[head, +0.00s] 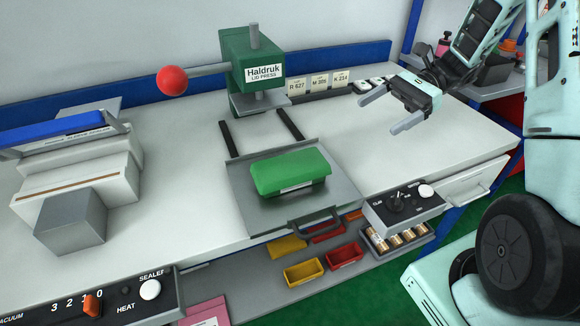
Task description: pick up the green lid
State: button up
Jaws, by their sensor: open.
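The green lid (290,171) is a long block-like piece with rounded ends and a small pale label on its front edge. It lies on a grey metal plate (246,207) with a dark handle at its front, below the press. My gripper (383,112) is open and empty above the right part of the white bench. It is to the right of the lid and farther back, clearly apart from it. The lid is not covered by anything. What is under the lid cannot be seen.
The green Haldruk lid press (252,62) stands behind the plate, its red-knobbed lever (172,80) reaching left. A sealer with a blue bar (60,130) fills the bench's left side. A control box (402,203) is at the front right. Bare bench lies between gripper and plate.

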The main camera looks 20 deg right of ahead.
send_near(321, 156)
jog(key=a, duration=0.4)
jog(key=shift+a+f+p, duration=0.4)
jog(key=shift+a+f, duration=0.55)
jog(key=shift+a, duration=0.3)
jog(key=shift+a+f+p, duration=0.35)
jog(key=shift+a+f, duration=0.55)
jog(key=shift+a, duration=0.35)
jog(key=c, duration=1)
